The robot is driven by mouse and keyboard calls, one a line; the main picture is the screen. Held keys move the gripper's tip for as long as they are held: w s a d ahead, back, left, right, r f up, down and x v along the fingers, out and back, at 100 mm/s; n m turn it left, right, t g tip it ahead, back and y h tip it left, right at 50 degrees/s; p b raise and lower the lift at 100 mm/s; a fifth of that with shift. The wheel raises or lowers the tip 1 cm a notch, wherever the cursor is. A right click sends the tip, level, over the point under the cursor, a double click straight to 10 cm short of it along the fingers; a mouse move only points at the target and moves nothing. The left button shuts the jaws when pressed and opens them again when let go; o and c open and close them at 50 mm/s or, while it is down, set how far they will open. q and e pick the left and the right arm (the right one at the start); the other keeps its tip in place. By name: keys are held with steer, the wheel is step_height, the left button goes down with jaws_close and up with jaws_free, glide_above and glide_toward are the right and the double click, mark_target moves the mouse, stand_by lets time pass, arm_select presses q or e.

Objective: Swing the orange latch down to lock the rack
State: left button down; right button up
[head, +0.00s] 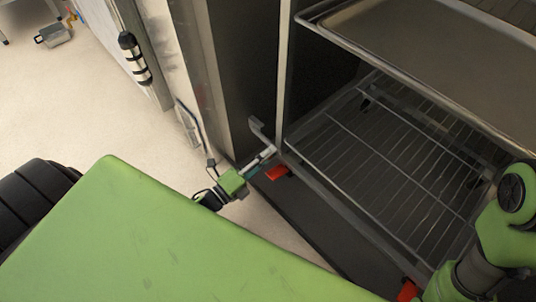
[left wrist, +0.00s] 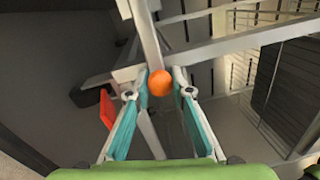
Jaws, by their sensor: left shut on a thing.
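The orange latch shows in the left wrist view as a round orange knob (left wrist: 160,83) beside the end of a grey bar (left wrist: 146,38). My left gripper (left wrist: 160,88) has its two teal-lined fingers on either side of the knob, shut on it. In the head view my left gripper (head: 266,155) reaches to the lower front corner of the rack (head: 283,75), near a short grey bar (head: 260,132). The knob is hidden there by the fingers. My right arm shows at the lower right of the head view, but its gripper is out of sight.
A red-orange piece (head: 277,172) sits low by the rack's corner, and another (head: 408,290) shows farther right. Wire shelves (head: 390,150) and a metal tray (head: 440,50) fill the rack.

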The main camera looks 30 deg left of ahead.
arm_select(q)
steer(key=shift+a, duration=0.1)
steer(key=c, duration=2.1)
jaws_free()
steer(key=v, duration=1.2)
steer(key=shift+f, duration=0.1)
steer(key=shift+s, duration=0.1)
